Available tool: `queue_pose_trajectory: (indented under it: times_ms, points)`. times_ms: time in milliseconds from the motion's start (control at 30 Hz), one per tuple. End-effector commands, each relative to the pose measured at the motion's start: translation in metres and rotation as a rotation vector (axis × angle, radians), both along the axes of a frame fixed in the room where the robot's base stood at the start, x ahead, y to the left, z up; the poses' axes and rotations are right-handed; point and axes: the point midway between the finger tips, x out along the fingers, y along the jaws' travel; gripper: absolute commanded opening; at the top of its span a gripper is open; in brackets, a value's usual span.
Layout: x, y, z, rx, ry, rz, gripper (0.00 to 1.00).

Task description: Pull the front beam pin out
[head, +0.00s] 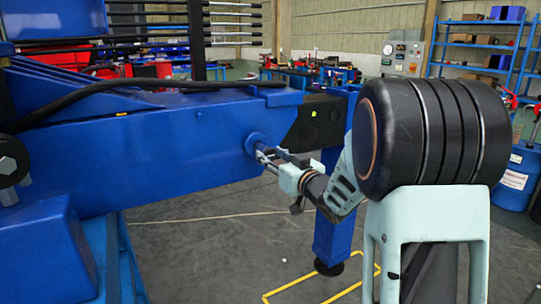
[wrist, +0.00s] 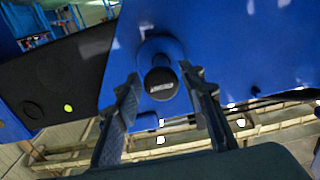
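The front beam pin (wrist: 161,83) shows in the wrist view as a dark round head standing out of a blue collar on the blue beam (wrist: 235,45). In the head view the beam (head: 180,140) runs across from the left, and the collar (head: 256,143) sits near its right end. My gripper (wrist: 160,85) is open, with one finger on each side of the pin head. A gap shows between the head and each finger. In the head view my gripper (head: 268,157) reaches the collar from the right, and the pin is mostly hidden by the fingers.
A black hose (head: 90,92) runs along the beam's top. A black end piece (head: 318,118) and a blue stand leg (head: 331,215) are right of the collar. Yellow floor lines (head: 300,283) surround the leg's foot. Blue shelves (head: 480,45) and a blue barrel (head: 515,178) stand far right.

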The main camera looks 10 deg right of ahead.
Motion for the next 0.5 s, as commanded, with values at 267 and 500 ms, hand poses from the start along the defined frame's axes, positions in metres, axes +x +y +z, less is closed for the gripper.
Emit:
queue_pose_trajectory:
  times_ms: [267, 500]
  points:
    - [0.001, 0.001, 0.002, 0.001, -0.003, 0.001, 0.45]
    - [-0.016, -0.006, 0.003, 0.001, -0.005, -0.001, 0.45]
